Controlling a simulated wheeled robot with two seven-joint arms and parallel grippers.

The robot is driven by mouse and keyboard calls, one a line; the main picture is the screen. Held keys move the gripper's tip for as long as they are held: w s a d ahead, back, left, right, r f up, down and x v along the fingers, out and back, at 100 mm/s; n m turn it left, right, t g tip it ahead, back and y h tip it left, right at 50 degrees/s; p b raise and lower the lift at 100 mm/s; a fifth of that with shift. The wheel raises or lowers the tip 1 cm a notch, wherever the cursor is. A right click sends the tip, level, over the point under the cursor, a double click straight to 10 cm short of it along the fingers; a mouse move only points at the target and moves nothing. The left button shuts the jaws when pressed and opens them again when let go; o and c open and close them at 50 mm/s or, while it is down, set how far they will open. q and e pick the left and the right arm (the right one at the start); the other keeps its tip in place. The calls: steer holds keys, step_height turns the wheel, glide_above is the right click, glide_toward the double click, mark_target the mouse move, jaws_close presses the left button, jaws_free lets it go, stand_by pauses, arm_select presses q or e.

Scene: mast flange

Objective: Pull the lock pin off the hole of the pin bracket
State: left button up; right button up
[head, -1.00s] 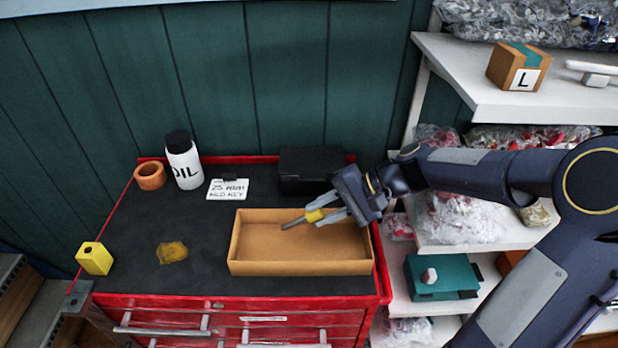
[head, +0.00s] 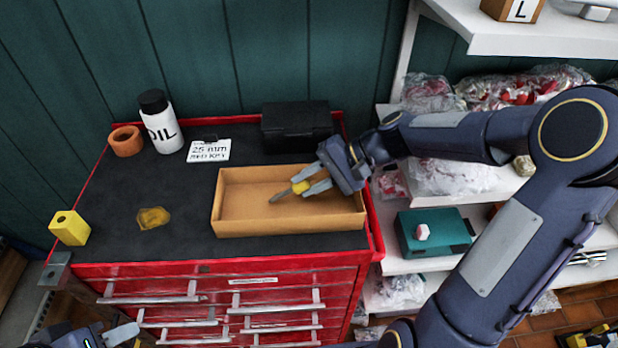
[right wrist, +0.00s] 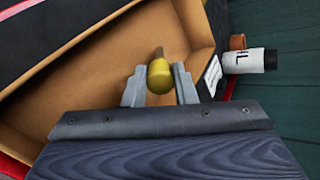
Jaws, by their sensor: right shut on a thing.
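The lock pin, with a yellow head (head: 300,187) and a grey shaft, is in my right gripper (head: 306,187). The gripper is shut on the yellow head, and the shaft points left, over the cardboard tray. In the right wrist view the yellow head (right wrist: 160,77) sits between the two grey fingers. A grey metal bracket (head: 55,272), which looks like the pin bracket, is at the cabinet's front left corner, well apart from the pin. My left gripper (head: 118,336) shows only partly at the bottom left edge; whether it is open cannot be told.
The open cardboard tray (head: 288,226) stands on the red cabinet's dark top. Also there are a yellow block (head: 70,228), an oil bottle (head: 161,122), an orange ring (head: 126,141), a label card (head: 209,151) and a black box (head: 297,126). Shelves stand to the right.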

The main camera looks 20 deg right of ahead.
steer(key=shift+f, duration=0.55)
steer(key=o, duration=1.1)
step_height(320, 180, up, 3)
steer(key=shift+f, duration=0.1)
steer(key=s+a+r+b, duration=0.1)
steer(key=s+r, duration=0.2)
steer(key=s, duration=0.1)
steer(key=s+a+r+b, duration=0.1)
steer(key=s+a+r, duration=0.1)
steer(key=s+r, duration=0.2)
steer(key=s+a+r+b, duration=0.1)
steer(key=s+a+r, duration=0.1)
steer(key=s, duration=0.3)
steer(key=shift+a+r, duration=0.1)
steer(key=shift+r, duration=0.55)
steer(key=shift+s+f, duration=0.1)
